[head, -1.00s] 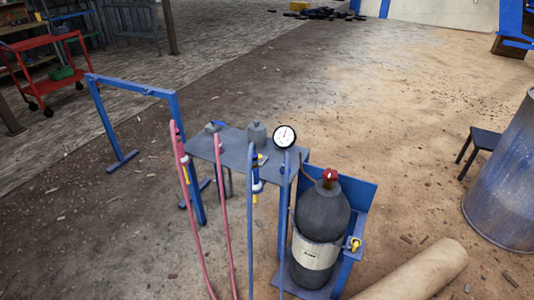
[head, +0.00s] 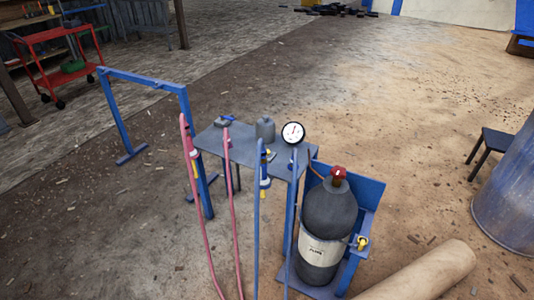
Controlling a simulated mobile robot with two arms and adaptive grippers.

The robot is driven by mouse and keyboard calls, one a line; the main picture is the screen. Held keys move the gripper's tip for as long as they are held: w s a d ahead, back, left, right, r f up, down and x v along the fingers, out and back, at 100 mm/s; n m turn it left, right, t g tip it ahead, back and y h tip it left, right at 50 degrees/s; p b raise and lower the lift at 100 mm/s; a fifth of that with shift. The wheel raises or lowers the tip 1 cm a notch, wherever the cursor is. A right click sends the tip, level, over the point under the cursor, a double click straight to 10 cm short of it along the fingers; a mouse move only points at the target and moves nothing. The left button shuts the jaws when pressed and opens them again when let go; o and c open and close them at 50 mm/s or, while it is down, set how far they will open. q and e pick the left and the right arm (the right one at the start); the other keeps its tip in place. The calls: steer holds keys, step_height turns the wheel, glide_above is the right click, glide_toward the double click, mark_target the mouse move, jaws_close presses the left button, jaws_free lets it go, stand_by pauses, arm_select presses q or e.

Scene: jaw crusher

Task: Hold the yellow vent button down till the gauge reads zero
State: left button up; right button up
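The gauge (head: 293,133) is a round white dial with a black rim, standing at the right end of a small grey table. Its needle is too small to read surely. A yellow part (head: 362,243) sits low on the right of the blue cylinder stand. Another small yellow part (head: 271,154) shows on the table below the gauge, partly behind a blue hose. I cannot tell which yellow part is the vent button. Neither of my grippers is in view.
A dark gas cylinder (head: 327,222) with a red top stands in a blue stand (head: 370,193). Pink hoses (head: 232,215) and blue hoses (head: 257,220) rise before the grey table (head: 213,141). A blue frame (head: 182,110) is left; a tan roll (head: 430,272) and blue drum (head: 510,200) are right.

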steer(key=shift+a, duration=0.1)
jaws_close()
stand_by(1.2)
